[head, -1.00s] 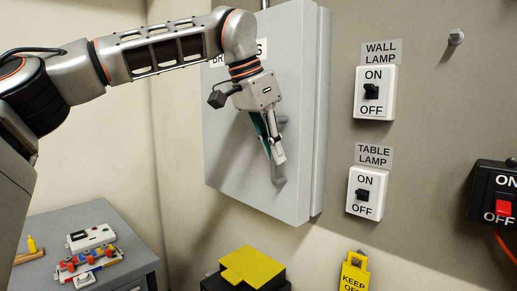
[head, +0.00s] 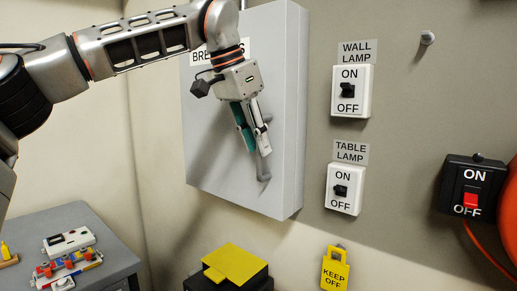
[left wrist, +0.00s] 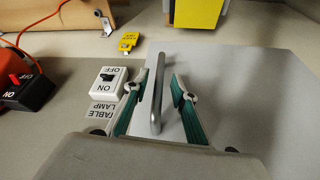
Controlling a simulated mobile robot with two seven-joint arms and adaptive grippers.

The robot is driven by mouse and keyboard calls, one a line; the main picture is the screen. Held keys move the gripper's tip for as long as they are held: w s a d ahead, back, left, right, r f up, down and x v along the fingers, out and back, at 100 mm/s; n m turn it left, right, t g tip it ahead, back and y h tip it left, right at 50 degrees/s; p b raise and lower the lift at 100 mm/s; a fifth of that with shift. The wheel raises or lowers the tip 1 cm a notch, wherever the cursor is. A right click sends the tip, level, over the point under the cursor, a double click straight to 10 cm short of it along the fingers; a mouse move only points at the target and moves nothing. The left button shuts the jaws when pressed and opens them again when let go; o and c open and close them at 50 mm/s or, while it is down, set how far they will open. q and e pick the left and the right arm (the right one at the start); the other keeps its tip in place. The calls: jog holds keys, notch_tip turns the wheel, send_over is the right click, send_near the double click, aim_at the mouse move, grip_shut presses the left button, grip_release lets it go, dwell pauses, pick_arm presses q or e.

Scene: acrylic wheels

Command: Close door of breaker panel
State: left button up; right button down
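The grey breaker panel (head: 215,150) is on the wall, with a "BREAKERS" label partly hidden by my arm. Its door looks flush with the box, with no gap visible along the right side. A metal bar handle (head: 264,168) stands on the door front; it also shows in the left wrist view (left wrist: 157,95). My left gripper (head: 254,142) is at the handle. My right gripper is out of view.
Wall lamp (head: 350,91) and table lamp (head: 343,190) switches are right of the panel. A black box with a red switch (head: 473,187) is farther right. A yellow "KEEP OFF" tag (head: 335,270) and a yellow-topped black box (head: 237,262) are below. A grey cabinet (head: 105,235) stands lower left.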

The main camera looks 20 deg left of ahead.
pick_arm(q)
jog(key=shift+v, duration=2.8)
